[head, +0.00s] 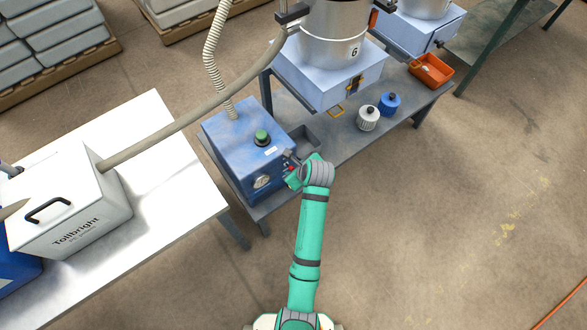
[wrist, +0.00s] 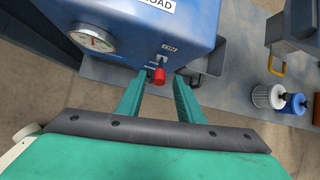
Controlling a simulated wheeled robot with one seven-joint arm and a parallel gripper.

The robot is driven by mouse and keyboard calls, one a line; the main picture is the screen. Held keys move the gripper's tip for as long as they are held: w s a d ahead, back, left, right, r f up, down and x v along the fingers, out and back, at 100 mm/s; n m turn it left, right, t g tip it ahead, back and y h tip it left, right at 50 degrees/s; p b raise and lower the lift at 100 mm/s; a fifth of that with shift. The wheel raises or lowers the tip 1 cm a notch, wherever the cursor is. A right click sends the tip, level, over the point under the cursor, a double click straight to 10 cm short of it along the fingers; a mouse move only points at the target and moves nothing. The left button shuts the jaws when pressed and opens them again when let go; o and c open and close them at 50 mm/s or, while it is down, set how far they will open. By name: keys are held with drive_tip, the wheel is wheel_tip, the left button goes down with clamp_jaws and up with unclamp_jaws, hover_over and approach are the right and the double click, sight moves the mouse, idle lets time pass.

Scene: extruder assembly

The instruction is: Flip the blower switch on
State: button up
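The blower is a blue box (head: 235,140) on the grey bench in the head view; its front face (wrist: 120,28) fills the top of the wrist view. The switch (wrist: 158,75) has a red tip, which sits below the "ON" label (wrist: 168,48). My gripper (wrist: 161,86) is open, with one green finger on each side of the red tip. I cannot tell whether either finger touches it. In the head view my gripper (head: 294,178) is at the box's front, partly hidden by my wrist.
A round gauge (wrist: 92,38) is left of the switch. A green knob (head: 262,137) and a ribbed hose (head: 213,50) are on top of the box. White and blue canisters (head: 369,118) stand to the right. The floor in front is clear.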

drive_tip(key=v, duration=0.8)
drive_tip(key=shift+r, duration=0.2)
drive_tip(key=shift+d, duration=0.15)
drive_tip(key=s+a+f+n+t+h, duration=0.1)
drive_tip(key=s+f+n+t, duration=0.15)
drive_tip(key=s+n, duration=0.45)
drive_tip(key=s+a+f+n+t+h, duration=0.1)
drive_tip(key=s+a+f+n+t, duration=0.2)
drive_tip(key=s, duration=0.5)
drive_tip(key=s+d+r+n+t, duration=0.1)
drive_tip(key=s+r+n+t, duration=0.3)
drive_tip(key=s+r+n, duration=1.2)
drive_tip(key=shift+s+n+h, duration=0.4)
drive_tip(key=shift+s+n, duration=0.2)
drive_tip(key=shift+s, duration=0.3)
